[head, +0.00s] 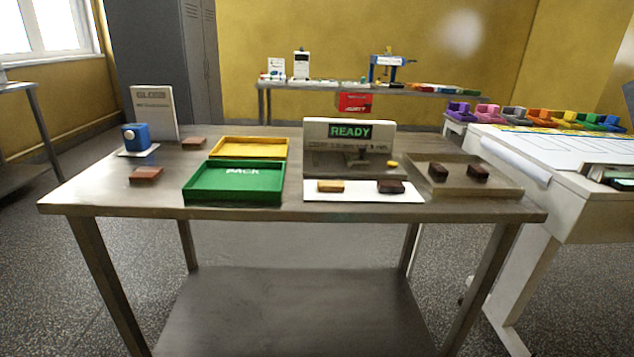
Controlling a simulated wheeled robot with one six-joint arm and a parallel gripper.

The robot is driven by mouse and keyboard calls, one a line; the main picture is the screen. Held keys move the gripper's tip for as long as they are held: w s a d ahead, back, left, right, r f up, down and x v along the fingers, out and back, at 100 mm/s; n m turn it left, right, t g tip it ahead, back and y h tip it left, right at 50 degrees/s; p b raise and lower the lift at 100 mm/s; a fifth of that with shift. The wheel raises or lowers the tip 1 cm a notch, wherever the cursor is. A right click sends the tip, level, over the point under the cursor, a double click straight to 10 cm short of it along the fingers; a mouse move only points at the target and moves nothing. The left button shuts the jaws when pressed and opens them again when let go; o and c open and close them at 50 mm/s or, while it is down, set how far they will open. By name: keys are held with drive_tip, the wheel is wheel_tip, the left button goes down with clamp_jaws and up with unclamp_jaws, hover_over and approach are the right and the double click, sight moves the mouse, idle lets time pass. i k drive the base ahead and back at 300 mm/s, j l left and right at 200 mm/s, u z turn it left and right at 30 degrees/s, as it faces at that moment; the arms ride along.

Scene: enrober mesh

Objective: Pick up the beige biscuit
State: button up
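The beige biscuit (331,186) is a small tan block. It lies on the left part of a white mat (358,196) near the front edge of a metal table (90,196). A dark brown biscuit (391,186) lies on the right part of the same mat. The machine with a READY sign (349,130) stands just behind the mat. My gripper does not show in this view.
A green PACK tray (233,196) and a yellow tray (249,139) are left of the mat. A brownish tray (506,188) with two dark blocks is right. Reddish-brown blocks (146,173), a blue device (136,137) and an upright sign (154,112) stand at left.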

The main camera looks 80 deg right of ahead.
sight(322, 185)
drive_tip(key=z, duration=2.15)
